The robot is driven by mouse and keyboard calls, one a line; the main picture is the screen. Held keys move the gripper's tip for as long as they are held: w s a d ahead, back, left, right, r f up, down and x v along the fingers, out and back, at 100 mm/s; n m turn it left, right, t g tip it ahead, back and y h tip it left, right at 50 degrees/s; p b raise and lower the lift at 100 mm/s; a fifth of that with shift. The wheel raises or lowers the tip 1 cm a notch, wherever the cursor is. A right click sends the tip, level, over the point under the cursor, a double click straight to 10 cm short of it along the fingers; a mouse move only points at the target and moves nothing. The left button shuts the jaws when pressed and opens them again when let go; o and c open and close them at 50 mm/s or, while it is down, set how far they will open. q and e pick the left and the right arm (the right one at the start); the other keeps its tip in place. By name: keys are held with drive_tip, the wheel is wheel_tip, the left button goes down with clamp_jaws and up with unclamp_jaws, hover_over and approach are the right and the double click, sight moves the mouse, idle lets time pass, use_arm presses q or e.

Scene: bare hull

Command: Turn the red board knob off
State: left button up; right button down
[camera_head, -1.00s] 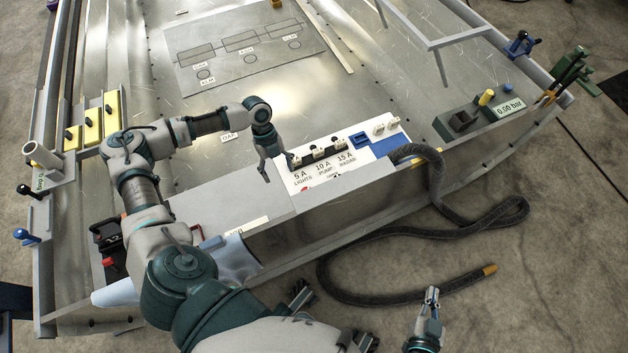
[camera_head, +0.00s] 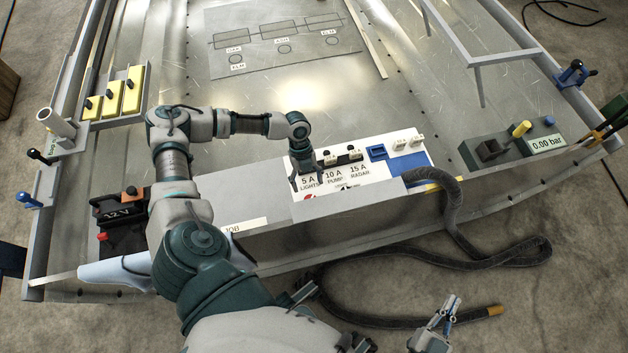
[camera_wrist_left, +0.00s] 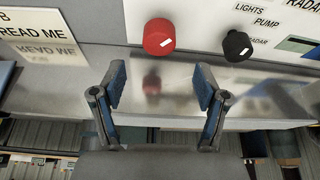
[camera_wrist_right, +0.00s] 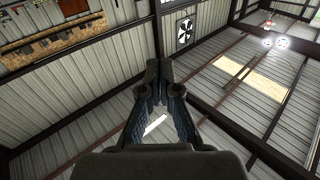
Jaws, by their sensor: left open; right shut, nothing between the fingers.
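The red knob (camera_wrist_left: 159,37) is on the front of the white switch board (camera_head: 382,180), with a short white slanted mark on its face. In the head view the red knob (camera_head: 309,198) is a small red patch just below my left gripper (camera_head: 305,180). In the left wrist view my left gripper (camera_wrist_left: 160,88) is open and empty. The red knob lies just beyond its fingertips, roughly centred between them, not touched. My right gripper (camera_head: 449,308) is shut and empty, low and away from the board; its wrist view shows the fingers (camera_wrist_right: 160,85) together.
A black knob (camera_wrist_left: 237,46) is right of the red one. Breaker switches (camera_head: 355,153) stand on the board behind my left gripper. A "READ ME" card (camera_wrist_left: 40,38) is at left. A black hose (camera_head: 449,200) hangs at the board's right. A pressure box (camera_head: 512,148) stands further right.

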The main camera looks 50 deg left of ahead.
sight(310, 197)
use_arm(q)
drive_tip(key=b+x, duration=0.1)
drive_tip(key=x, duration=0.5)
drive_tip(key=shift+f, duration=0.45)
drive_tip(key=shift+s+d+f+b, duration=0.2)
drive_tip(key=shift+f+b, duration=0.1)
drive_tip(key=shift+f, duration=0.2)
use_arm(e)
drive_tip(key=r+t, duration=0.2)
drive_tip(key=r, duration=0.1)
drive_tip(key=s+r+t, duration=0.1)
drive_tip(key=t, duration=0.1)
drive_tip(key=shift+a+r+y, duration=0.25)
drive_tip(key=shift+r+y, duration=0.05)
drive_tip(key=shift+r, duration=0.05)
use_arm(q)
drive_tip(key=c, duration=1.2)
drive_tip(key=shift+o, duration=0.2)
drive_tip(key=shift+r, duration=0.1)
use_arm(e)
drive_tip(key=shift+w, duration=0.1)
